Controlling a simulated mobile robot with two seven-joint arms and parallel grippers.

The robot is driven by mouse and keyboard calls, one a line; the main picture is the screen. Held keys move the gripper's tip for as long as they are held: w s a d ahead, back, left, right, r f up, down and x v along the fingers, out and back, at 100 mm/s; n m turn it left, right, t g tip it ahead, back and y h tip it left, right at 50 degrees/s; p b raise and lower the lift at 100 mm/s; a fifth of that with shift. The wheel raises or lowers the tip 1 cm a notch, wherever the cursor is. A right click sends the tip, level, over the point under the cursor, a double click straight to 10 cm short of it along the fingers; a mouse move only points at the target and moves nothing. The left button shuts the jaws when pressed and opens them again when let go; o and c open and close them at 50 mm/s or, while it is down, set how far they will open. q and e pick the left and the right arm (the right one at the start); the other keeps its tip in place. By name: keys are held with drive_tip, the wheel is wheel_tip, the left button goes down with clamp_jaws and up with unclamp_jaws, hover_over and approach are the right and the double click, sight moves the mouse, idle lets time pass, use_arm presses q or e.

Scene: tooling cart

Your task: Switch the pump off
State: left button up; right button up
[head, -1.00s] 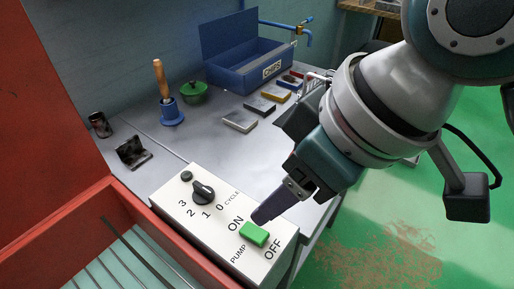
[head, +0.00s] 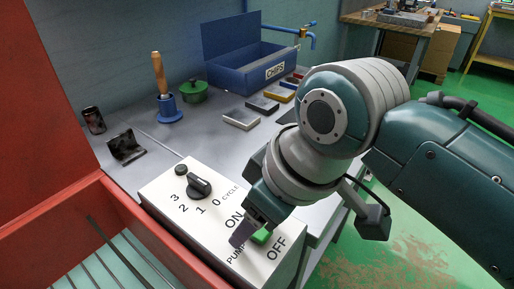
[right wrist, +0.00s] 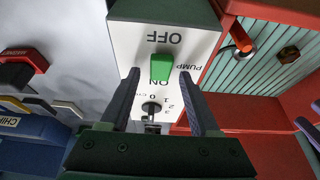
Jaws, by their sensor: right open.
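The pump switch is a green rocker (head: 262,236) on a white control box (head: 163,198), between the printed words ON and OFF. In the head view my right gripper (head: 243,236) is at the box, close over the PUMP lettering, and partly covers the rocker. In the right wrist view the rocker (right wrist: 160,67) shows between the two spread fingers of the open, empty gripper (right wrist: 159,76). I cannot tell whether a finger touches it, nor which way it is tipped.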

clamp_jaws()
idle(0.6)
